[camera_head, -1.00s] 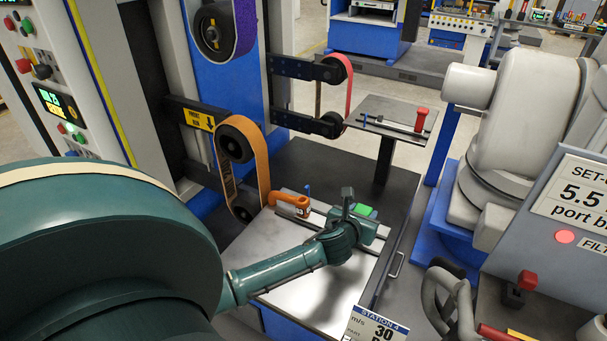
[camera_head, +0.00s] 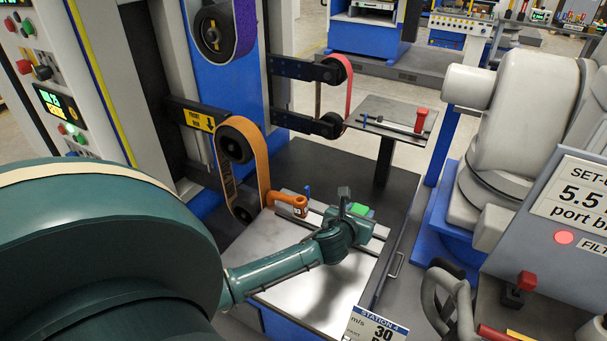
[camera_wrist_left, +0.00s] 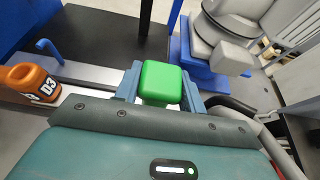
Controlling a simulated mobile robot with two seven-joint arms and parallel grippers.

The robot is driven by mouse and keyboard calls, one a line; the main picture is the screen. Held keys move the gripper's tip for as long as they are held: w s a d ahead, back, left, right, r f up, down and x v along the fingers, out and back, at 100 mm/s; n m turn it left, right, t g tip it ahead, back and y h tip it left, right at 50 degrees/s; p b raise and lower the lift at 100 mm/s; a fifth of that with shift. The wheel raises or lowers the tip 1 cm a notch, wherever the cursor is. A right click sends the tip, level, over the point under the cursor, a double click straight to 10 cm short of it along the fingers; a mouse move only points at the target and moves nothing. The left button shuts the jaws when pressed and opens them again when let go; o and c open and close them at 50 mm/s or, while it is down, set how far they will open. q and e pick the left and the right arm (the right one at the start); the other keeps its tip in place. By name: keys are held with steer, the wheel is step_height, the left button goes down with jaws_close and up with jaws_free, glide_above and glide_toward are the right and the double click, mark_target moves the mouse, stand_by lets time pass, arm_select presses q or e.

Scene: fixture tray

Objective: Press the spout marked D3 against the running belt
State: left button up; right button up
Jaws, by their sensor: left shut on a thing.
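The orange spout marked D3 (camera_head: 290,201) lies on the fixture tray, with its narrow end toward the orange belt (camera_head: 262,165). In the head view the end reaches the belt's edge; I cannot tell whether they touch. In the left wrist view the spout (camera_wrist_left: 30,82) is at the left, its D3 label facing me. My left gripper (camera_head: 350,212) is at the tray's right part, shut on a green block (camera_head: 362,210), which also shows in the left wrist view (camera_wrist_left: 161,83). My right gripper is not in view.
A blue peg (camera_head: 307,190) stands beside the spout. The grey tray (camera_head: 290,265) has rails and bare metal in front. A second, small table (camera_head: 385,112) with a red-handled tool stands behind. A sign (camera_head: 375,326) reads Station 4.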

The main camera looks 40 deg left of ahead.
arm_select(q)
steer(key=shift+s+a, duration=0.1)
steer(key=shift+a, duration=0.35)
steer(key=shift+a+p, duration=0.25)
steer(key=shift+p, duration=0.1)
stand_by(0.5)
steer(key=shift+p, duration=0.85)
stand_by(0.7)
steer(key=shift+f, duration=0.1)
steer(key=shift+d, duration=0.95)
steer(key=shift+w+d, duration=0.3)
steer(key=shift+d, duration=0.65)
steer(key=shift+w+d, duration=0.3)
steer(key=shift+d, duration=0.65)
